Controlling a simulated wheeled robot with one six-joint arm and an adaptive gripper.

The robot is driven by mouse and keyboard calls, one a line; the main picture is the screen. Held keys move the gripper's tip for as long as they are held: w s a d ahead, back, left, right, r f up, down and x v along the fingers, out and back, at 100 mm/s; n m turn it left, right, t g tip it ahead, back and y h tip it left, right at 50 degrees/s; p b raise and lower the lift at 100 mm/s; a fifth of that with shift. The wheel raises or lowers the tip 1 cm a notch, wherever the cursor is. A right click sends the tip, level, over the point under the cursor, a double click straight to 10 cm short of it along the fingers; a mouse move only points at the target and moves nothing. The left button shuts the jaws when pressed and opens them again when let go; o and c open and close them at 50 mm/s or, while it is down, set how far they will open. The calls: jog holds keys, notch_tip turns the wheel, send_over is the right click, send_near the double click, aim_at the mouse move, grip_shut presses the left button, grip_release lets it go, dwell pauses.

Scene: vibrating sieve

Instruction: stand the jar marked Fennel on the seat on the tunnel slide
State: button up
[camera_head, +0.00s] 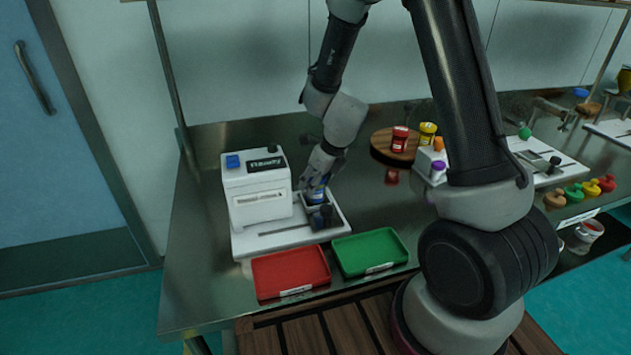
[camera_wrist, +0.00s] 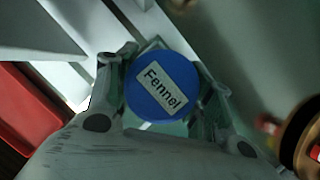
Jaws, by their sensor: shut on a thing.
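The Fennel jar has a blue lid with a white label reading "Fennel" (camera_wrist: 162,88); in the head view the jar (camera_head: 316,196) is partly hidden by my fingers. My gripper (camera_head: 316,183) is shut on it from above, with one finger on each side of the lid in the wrist view (camera_wrist: 163,95). The jar is upright over the seat on the slide in front of the white tunnel machine (camera_head: 257,190). The white slide base (camera_head: 285,238) runs out under it. The seat is mostly hidden by the jar, and I cannot tell whether the jar's bottom touches it.
A red tray (camera_head: 290,272) and a green tray (camera_head: 370,251) lie in front of the slide. A dark block with a knob (camera_head: 321,217) stands close in front of the jar. A round wooden stand (camera_head: 383,147) with red and yellow jars is to the right.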

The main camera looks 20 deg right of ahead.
jog(key=o, duration=1.1)
jog(key=shift+f, duration=0.1)
jog(key=shift+c, duration=0.2)
jog(key=s+d+r+n, duration=0.4)
jog(key=s+r+n, duration=0.3)
jog(key=r, duration=0.4)
jog(key=s+d+r+n, duration=0.5)
jog(key=s+r+n, duration=0.25)
jog(key=r, duration=0.35)
jog(key=s+d+r+n+h, duration=0.1)
jog(key=s+d+r+n, duration=0.1)
jog(key=s+n, duration=0.4)
jog(key=s+d+r+n+h, duration=0.1)
jog(key=s+d+r+n, duration=0.2)
jog(key=s+n, duration=0.3)
jog(key=d+n, duration=0.1)
jog(key=n, duration=0.1)
jog(key=shift+n+h, duration=0.3)
jog(key=shift+n, duration=0.05)
